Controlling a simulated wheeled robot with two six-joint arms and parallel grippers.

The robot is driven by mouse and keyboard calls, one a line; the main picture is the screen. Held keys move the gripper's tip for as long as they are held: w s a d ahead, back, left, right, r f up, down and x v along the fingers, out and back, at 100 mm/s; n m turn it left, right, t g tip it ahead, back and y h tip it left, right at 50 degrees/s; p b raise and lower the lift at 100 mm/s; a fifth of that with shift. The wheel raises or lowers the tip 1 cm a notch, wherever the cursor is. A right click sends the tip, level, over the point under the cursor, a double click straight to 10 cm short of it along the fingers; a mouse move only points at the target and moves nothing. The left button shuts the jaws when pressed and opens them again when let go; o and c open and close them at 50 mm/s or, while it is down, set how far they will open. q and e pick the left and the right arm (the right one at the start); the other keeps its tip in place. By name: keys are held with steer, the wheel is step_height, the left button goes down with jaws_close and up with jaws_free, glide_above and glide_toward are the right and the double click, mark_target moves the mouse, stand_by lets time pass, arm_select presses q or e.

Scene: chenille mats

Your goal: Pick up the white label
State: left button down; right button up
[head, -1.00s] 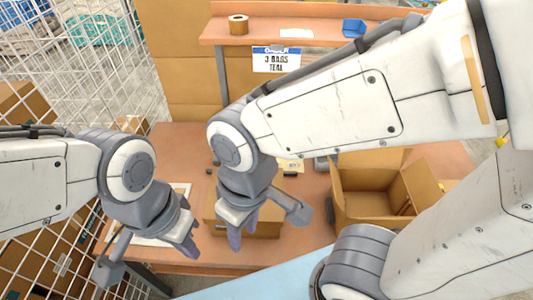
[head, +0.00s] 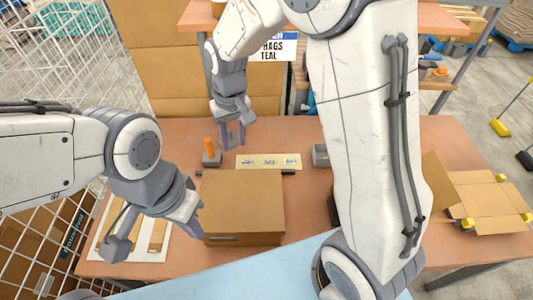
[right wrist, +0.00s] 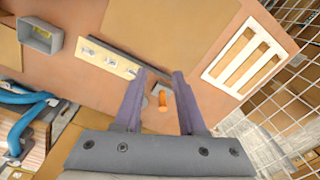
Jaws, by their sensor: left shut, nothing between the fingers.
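I cannot surely pick out a loose white label in either current view. A white card with printed lettering, "BAGS TEAL" (head: 278,48), hangs below the shelf at the back in the head view, partly hidden by my right arm. A cream strip with several small items (head: 268,161) lies on the table and also shows in the right wrist view (right wrist: 105,57). My right gripper (head: 234,142) is open and empty over the back of the table; its fingers (right wrist: 160,76) show apart in the right wrist view. My left gripper (head: 194,216) is shut and empty beside the cardboard box.
A closed cardboard box (head: 243,205) stands at the front middle. An orange object on a grey block (head: 209,150) stands left of my right gripper. A white slotted frame (right wrist: 250,57) lies at the table's left. An open carton (head: 480,200) stands at the right.

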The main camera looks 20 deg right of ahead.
steer(key=w+d+f+m+b, duration=0.1)
steer(key=w+d+f+m, duration=0.2)
steer(key=w+d+f, duration=0.5)
steer(key=m+b, duration=0.1)
steer(key=m, duration=0.1)
glide_toward(274, 160)
step_height(274, 160, down, 2)
steer(key=shift+w+f+p, duration=0.2)
steer(key=shift+p, duration=0.1)
steer(key=f, duration=0.1)
steer(key=f+p, duration=0.1)
steer(key=f, duration=0.1)
steer(key=f+p, duration=0.1)
steer(key=f, duration=0.1)
steer(key=shift+s+a+f, duration=0.1)
steer(key=shift+a+f, duration=0.05)
steer(key=shift+a, duration=0.1)
steer(key=shift+f, duration=0.4)
arm_select(q)
steer(key=shift+f, duration=0.1)
arm_select(e)
steer(key=shift+c, duration=0.3)
jaws_close()
